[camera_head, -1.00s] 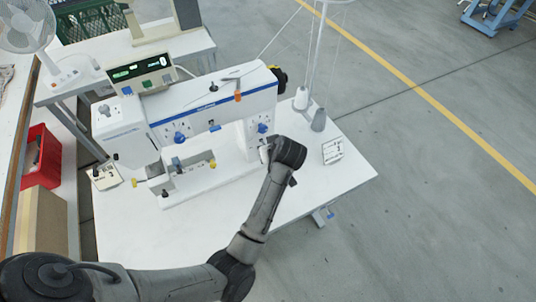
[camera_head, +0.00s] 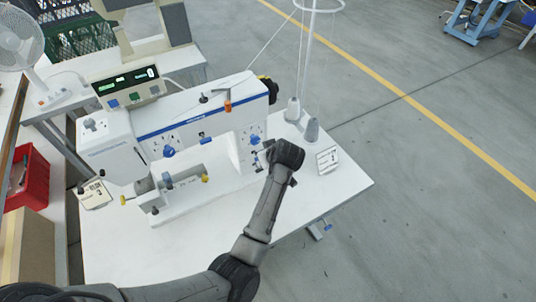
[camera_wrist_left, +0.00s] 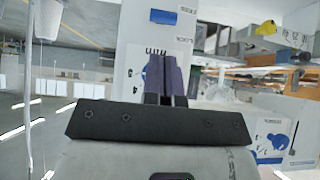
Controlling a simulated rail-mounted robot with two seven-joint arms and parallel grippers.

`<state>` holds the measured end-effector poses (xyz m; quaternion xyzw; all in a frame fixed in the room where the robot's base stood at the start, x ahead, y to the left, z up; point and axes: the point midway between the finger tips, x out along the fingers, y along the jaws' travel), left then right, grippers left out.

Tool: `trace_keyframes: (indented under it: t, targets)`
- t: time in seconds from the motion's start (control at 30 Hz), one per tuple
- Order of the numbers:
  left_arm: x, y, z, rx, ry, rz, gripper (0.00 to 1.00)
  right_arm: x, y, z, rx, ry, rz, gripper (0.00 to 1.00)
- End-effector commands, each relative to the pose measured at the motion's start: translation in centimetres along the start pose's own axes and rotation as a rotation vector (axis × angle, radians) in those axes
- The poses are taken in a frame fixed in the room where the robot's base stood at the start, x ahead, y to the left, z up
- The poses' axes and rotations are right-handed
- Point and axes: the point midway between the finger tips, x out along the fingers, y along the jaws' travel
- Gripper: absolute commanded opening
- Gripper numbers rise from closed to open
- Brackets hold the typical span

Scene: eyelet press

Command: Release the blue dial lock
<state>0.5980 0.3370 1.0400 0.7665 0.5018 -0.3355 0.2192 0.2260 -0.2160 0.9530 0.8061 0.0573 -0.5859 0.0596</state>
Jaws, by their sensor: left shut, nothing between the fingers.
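A white eyelet press (camera_head: 205,125) stands on a white table. Its front has a blue dial (camera_head: 254,139) at the right and another blue dial (camera_head: 168,151) at the left. My left gripper (camera_head: 267,149) is close to the right-hand dial. In the left wrist view its dark fingers (camera_wrist_left: 165,76) are shut and empty, facing a white panel with partly covered lettering and a blue rectangle (camera_wrist_left: 163,16) above. A little blue shows beside the fingers; they hide what lies behind, and I cannot tell if they touch it. Another blue knob shows lower right (camera_wrist_left: 278,142). My right gripper is out of view.
A display box (camera_head: 129,86) stands behind. A red bin (camera_head: 30,180) is at the left. The table's front right is clear.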

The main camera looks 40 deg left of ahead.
Motion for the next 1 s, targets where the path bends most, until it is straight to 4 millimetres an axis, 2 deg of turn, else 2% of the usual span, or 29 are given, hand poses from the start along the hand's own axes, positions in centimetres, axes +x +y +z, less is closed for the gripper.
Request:
trace_keyframes:
  t: [0.2,0.4,0.6,1.0]
  targets:
    - [3.5,-0.1,-0.1,0.000,0.001,-0.002,0.00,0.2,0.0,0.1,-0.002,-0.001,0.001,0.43]
    - [5.5,0.0,-0.1,0.000,0.000,-0.001,0.00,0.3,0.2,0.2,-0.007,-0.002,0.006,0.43]
    - [6.3,0.0,0.0,-0.001,0.000,0.001,0.00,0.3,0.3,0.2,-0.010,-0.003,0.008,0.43]
    - [6.4,-0.2,0.0,-0.002,0.003,-0.001,0.00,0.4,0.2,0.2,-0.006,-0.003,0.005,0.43]
